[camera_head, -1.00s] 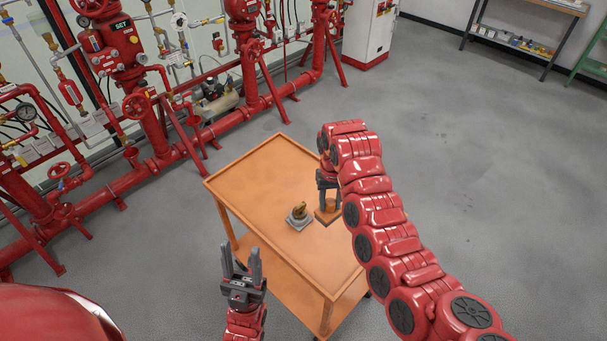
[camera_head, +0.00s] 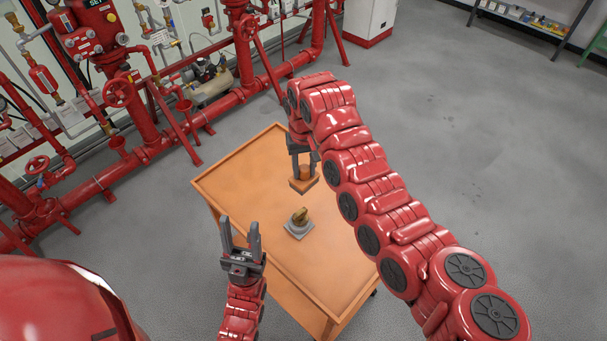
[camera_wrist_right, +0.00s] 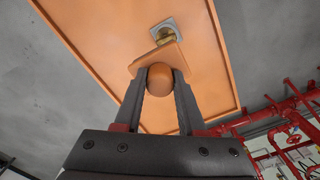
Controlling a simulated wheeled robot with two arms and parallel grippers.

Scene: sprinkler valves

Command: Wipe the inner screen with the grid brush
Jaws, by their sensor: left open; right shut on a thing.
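The grid brush (camera_head: 304,184), a brown block with a round knob, is held in my right gripper (camera_head: 303,164), which is shut on the knob. It appears held over the cart top; its exact height is hard to judge. In the right wrist view the brush (camera_wrist_right: 158,58) partly overlaps the brass piece. The inner screen seems to be this brass-coloured piece (camera_head: 300,215) on a grey square base (camera_head: 299,231), standing on the cart nearer to me than the brush, apart from it in the head view. My left gripper (camera_head: 240,232) is open and empty, left of the brass piece.
The orange cart (camera_head: 245,185) has a raised rim and is otherwise clear on top. Red sprinkler pipes and valves (camera_head: 140,110) line the wall at the left and back. A white cabinet (camera_head: 371,18) stands behind. Grey floor (camera_head: 450,130) is open to the right.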

